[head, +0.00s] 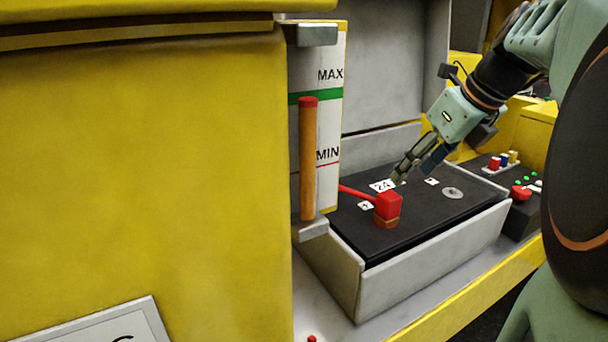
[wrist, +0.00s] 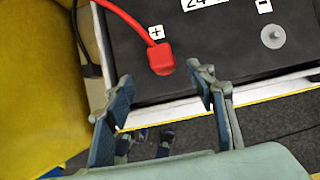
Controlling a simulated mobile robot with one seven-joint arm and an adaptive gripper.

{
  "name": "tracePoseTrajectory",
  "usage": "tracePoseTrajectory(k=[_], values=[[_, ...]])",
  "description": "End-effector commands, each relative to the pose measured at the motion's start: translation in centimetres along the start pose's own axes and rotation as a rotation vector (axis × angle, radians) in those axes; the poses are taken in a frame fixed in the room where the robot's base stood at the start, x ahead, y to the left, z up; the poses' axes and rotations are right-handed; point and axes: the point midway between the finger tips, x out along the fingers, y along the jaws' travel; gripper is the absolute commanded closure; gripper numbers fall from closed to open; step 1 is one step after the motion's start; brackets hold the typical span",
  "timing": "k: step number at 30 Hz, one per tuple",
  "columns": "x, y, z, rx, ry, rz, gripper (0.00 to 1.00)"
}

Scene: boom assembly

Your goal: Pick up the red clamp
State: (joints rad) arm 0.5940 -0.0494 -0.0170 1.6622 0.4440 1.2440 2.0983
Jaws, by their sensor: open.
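The red clamp (head: 387,207) sits on the black battery (head: 440,218), at its near left part beside the plus label, with a red cable running off it to the left. In the wrist view the red clamp (wrist: 161,58) is ahead of the fingers, between their lines and nearer the left one. My gripper (head: 406,175) is above the battery, behind and a little right of the clamp in the head view. In the wrist view my gripper (wrist: 160,90) shows its two fingers wide apart, with nothing between them. The clamp is apart from both fingers.
The battery lies in a grey tray (head: 430,264) with raised walls. A level gauge (head: 325,120) with an orange tube stands left of it, beside a large yellow panel (head: 140,170). A bare metal post (head: 453,193) is on the battery's right. A control box with a red button (head: 521,192) is at right.

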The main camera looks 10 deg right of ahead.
Motion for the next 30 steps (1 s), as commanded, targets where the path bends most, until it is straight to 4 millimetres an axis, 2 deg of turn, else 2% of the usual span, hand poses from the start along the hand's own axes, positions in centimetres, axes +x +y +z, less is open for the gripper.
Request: tracePoseTrajectory(k=[4,12,17,25,30], values=[[1.0,0.0,0.0,0.000,0.001,0.001,0.49],[5.0,0.0,0.0,0.000,0.000,0.001,0.49],[6.0,0.0,0.0,0.001,0.001,0.001,0.49],[9.9,-0.1,0.1,0.001,0.002,0.002,0.49],[10.8,-0.1,0.1,0.001,0.000,0.000,0.49]])
